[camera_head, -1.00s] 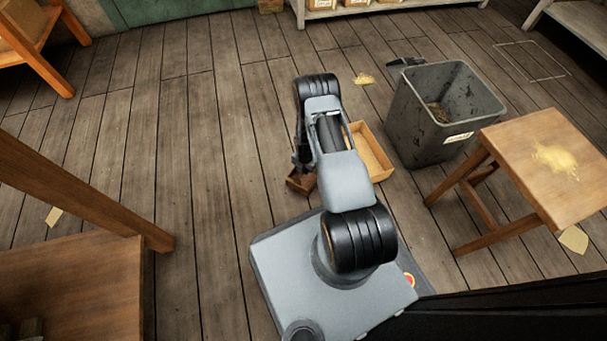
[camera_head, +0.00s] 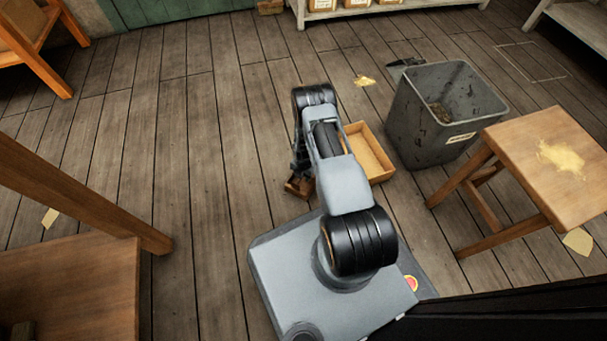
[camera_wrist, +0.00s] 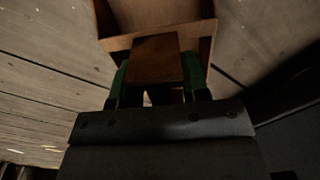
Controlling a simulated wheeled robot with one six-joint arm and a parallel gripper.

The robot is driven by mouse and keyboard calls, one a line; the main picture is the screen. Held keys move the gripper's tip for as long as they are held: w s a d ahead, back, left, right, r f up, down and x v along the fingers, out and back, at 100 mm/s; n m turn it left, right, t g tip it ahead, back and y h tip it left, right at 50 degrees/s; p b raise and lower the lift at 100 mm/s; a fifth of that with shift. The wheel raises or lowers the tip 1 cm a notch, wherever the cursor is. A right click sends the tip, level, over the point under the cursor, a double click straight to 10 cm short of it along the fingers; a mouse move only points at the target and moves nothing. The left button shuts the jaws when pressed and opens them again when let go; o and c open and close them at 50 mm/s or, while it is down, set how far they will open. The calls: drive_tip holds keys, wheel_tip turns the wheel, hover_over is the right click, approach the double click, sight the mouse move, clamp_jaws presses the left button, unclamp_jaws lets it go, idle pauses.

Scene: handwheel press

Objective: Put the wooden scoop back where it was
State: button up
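My gripper appears shut on the handle. In the head view the fingers are mostly hidden behind my arm.
A wooden stool (camera_head: 510,140) with yellow powder is at right.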

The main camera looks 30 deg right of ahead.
drive_tip(key=shift+r, duration=0.1)
wheel_tip(320, 180, up, 11)
drive_tip(key=p, duration=0.5)
drive_tip(key=shift+r, duration=0.2)
drive_tip(key=a+r+m+t, duration=0.15)
drive_tip(key=r+m, duration=0.45)
drive_tip(key=r, duration=0.7)
drive_tip(key=a+r+m, duration=0.3)
drive_tip(key=r+m, duration=0.2)
drive_tip(key=r, duration=0.9)
drive_tip(key=s+a+r+m, duration=0.2)
drive_tip(key=s+r+m, duration=0.5)
drive_tip(key=s+r, duration=0.1)
drive_tip(key=s+a+r+m+t, duration=0.1)
drive_tip(key=s+a+r+m, duration=0.2)
drive_tip(key=s+r+m, duration=0.3)
drive_tip(key=shift+s+r+m, duration=0.4)
drive_tip(key=shift+s+r, duration=0.45)
drive_tip(key=shift+s, duration=0.15)
drive_tip(key=shift+r+p, duration=0.1)
drive_tip(key=shift+p, duration=0.2)
